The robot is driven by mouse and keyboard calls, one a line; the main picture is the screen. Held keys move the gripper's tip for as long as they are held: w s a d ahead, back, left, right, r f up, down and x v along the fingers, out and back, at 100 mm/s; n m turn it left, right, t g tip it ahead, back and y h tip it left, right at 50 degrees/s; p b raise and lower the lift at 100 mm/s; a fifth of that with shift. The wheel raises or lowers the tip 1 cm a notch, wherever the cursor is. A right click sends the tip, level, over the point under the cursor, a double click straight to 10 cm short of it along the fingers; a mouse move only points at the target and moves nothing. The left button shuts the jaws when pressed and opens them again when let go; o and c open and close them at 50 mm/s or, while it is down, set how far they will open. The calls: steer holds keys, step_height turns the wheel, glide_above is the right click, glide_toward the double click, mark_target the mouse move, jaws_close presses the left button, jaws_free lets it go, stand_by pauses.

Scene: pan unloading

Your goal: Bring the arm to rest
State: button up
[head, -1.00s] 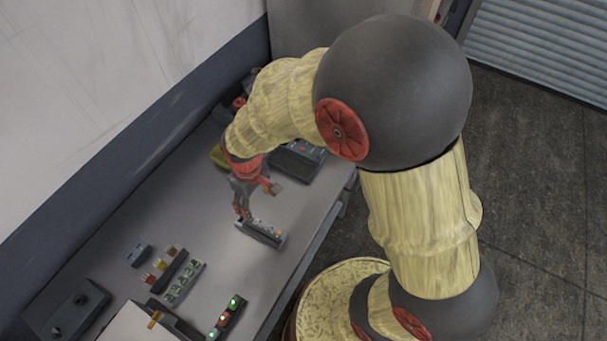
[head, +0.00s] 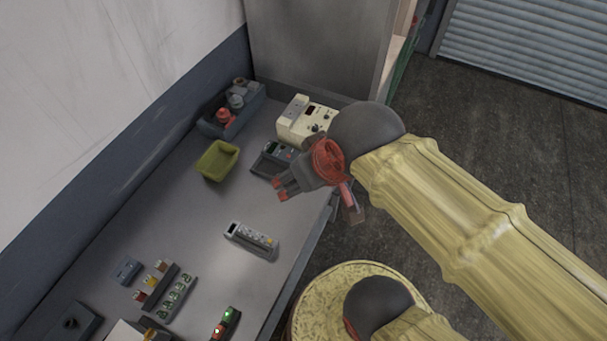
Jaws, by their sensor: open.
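My gripper (head: 316,200) is open and empty in the head view. Its fingers spread above the right edge of the grey table (head: 190,215). My arm, yellowish with dark joints, comes in from the lower right. A slim grey device with buttons (head: 251,241) lies on the table, below and left of the gripper and apart from it.
A beige control box (head: 303,122), a dark device (head: 272,160), an olive bin (head: 218,161) and a blue-grey bin with red and grey parts (head: 232,112) stand at the back. Connector blocks (head: 174,297) and a lit strip (head: 225,324) lie in front.

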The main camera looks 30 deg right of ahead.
step_height(320, 180, down, 16)
steer(key=b, duration=1.5)
steer(key=shift+r+b, duration=0.15)
steer(key=shift+b, duration=0.2)
